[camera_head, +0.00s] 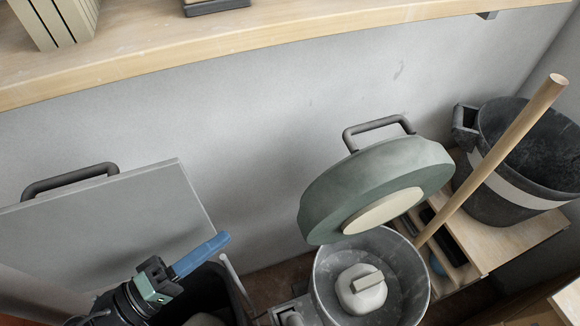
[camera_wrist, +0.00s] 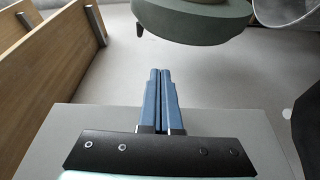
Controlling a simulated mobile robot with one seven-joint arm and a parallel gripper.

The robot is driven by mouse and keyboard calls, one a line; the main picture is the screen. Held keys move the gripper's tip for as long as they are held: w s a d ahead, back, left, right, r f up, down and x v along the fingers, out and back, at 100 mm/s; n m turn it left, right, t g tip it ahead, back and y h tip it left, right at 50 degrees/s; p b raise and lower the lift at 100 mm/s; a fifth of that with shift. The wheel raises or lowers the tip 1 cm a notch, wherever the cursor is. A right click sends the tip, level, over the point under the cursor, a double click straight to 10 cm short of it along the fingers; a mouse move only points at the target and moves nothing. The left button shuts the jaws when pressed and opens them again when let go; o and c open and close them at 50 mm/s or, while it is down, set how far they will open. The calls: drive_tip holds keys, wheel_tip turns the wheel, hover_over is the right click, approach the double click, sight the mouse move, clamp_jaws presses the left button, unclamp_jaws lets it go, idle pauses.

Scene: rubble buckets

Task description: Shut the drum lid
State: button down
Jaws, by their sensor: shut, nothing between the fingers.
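The round green drum lid (camera_head: 350,185) stands open and tilted up behind the grey drum (camera_head: 405,270). It has a dark bar handle (camera_head: 378,128) on its upper edge and a pale disc (camera_head: 383,210) on its inner face. A white knobbed object (camera_head: 361,288) lies inside the drum. My gripper (camera_head: 222,238) has its blue fingers shut and empty, to the left of the drum and apart from the lid. In the wrist view the shut fingers (camera_wrist: 160,75) point toward the green lid (camera_wrist: 195,20), with a gap between. Part of the drum (camera_wrist: 285,12) shows at top right.
A grey square panel lid (camera_head: 110,225) with a handle stands raised at left, close to my gripper, behind a black bin (camera_head: 235,290). A dark bucket (camera_head: 530,160) and a leaning wooden pole (camera_head: 500,150) stand at right. A wooden shelf (camera_head: 270,40) runs along the wall above.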

sight(304, 196)
drive_tip(key=p+x, duration=0.2)
drive_tip(key=x, duration=1.7)
drive_tip(key=shift+d, duration=0.3)
drive_tip(key=s+d+f+m+h+b, duration=0.1)
drive_tip(key=s+d+f+m+b, duration=0.1)
drive_tip(key=s+b, duration=0.4)
drive_tip(key=s+d+f+m+h+b, duration=0.2)
drive_tip(key=s+m+b, duration=0.4)
drive_tip(key=b, duration=0.3)
drive_tip(key=shift+s+d+f+m+b, duration=0.3)
drive_tip(key=shift+s+d+f, duration=0.5)
drive_tip(key=shift+f, duration=0.6)
drive_tip(key=shift+a, duration=0.15)
drive_tip(key=s+a, duration=0.8)
drive_tip(key=a, duration=0.3)
drive_tip(key=shift+s+a+f, duration=0.3)
drive_tip(key=shift+s+a, duration=0.1)
drive_tip(key=shift+r, duration=0.1)
